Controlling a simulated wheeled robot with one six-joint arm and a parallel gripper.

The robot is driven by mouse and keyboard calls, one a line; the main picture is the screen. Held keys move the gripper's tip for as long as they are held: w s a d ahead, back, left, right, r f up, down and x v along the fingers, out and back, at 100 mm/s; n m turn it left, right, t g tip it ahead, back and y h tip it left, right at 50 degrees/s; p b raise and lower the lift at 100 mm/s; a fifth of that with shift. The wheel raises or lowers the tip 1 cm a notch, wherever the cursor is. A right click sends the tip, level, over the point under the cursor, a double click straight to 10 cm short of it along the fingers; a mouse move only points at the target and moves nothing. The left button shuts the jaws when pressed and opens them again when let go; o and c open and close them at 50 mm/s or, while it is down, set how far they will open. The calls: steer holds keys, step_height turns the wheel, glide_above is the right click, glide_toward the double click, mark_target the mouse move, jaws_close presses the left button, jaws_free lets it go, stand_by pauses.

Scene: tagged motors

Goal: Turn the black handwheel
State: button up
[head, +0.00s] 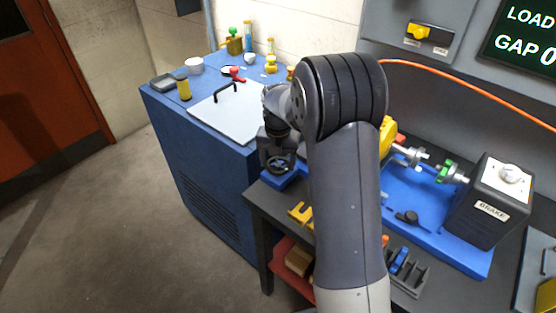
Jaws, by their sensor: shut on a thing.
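The black handwheel (280,168) shows as a small dark ring just below my gripper (278,159), at the left edge of the dark bench beside the blue cabinet. My gripper points down and is shut on the handwheel. The arm's dark joint and upper link hide the area to the right of the wheel. The exact contact of the fingertips on the rim is too small to make out.
The blue cabinet (190,150) bears a white panel (235,115) with a black handle and several small items. On the bench, a blue base (440,235) carries a shaft and the BRAKE box (490,208). An orange cable (460,85) runs behind. Floor at left is clear.

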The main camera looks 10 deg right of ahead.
mark_target(278, 165)
steer(key=o, duration=1)
steer(key=shift+c, duration=0.2)
steer(key=shift+r, duration=0.1)
step_height(278, 165, up, 11)
steer(key=shift+b, duration=0.3)
steer(key=shift+f, duration=0.2)
step_height(278, 165, down, 11)
steer(key=shift+r+p, duration=0.1)
steer(key=shift+p, duration=0.2)
